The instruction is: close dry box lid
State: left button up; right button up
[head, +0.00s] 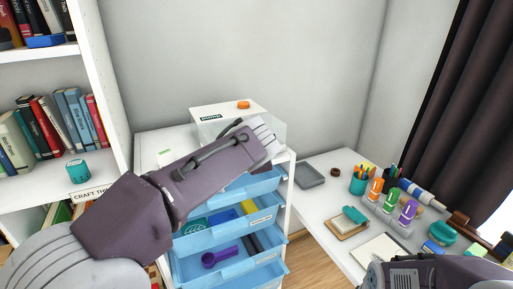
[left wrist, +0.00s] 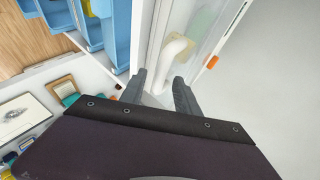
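The dry box (head: 279,129) stands on top of the drawer cabinet, with clear walls and a white lid (head: 228,107) bearing an orange knob (head: 243,104). The orange part also shows in the left wrist view (left wrist: 213,62). I cannot tell how far the lid is open. My left gripper (head: 262,136) is in front of the box and hides much of its front. In the left wrist view its fingers (left wrist: 162,93) are apart with nothing clearly held, close to the box and a white curved part (left wrist: 178,55). My right gripper's fingers are out of view.
Blue drawers (head: 262,219) are pulled out below, holding a purple scoop (head: 220,256). A bookshelf (head: 107,75) stands at left. The white desk (head: 322,215) at right carries a grey tray (head: 309,175), pens, colored bottles and a brush. Dark curtains hang at far right.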

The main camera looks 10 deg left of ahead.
pick_arm(q)
jog(key=v, duration=0.9)
